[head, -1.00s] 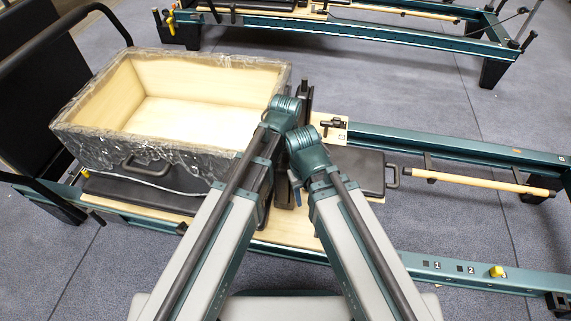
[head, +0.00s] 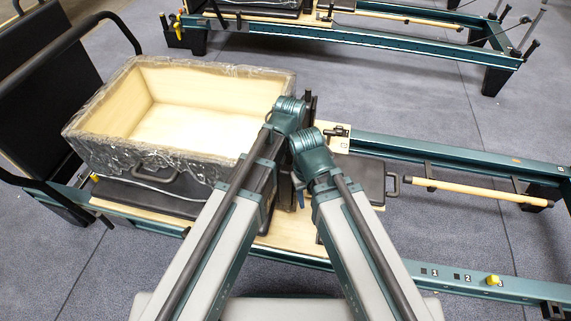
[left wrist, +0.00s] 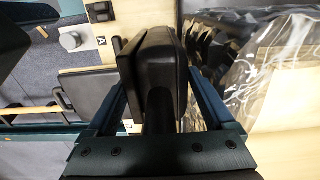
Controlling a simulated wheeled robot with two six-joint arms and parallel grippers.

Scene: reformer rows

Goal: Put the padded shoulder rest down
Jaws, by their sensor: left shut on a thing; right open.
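The padded shoulder rest (left wrist: 160,65) is black and fills the middle of the left wrist view. My left gripper (left wrist: 158,85) has a finger on each side of it and is shut on it. In the head view my left gripper and most of the rest are hidden behind my arms; I cannot tell whether a dark upright piece (head: 308,106) there is part of it. My right gripper (head: 300,199) is open and partly hidden below my right arm, low over the reformer. I cannot tell whether the rest touches anything below.
An open, plastic-wrapped wooden box (head: 108,148) stands on the reformer at left. A black pad with a handle (head: 358,178) lies right of my arms. Another reformer (head: 360,42) stands behind.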

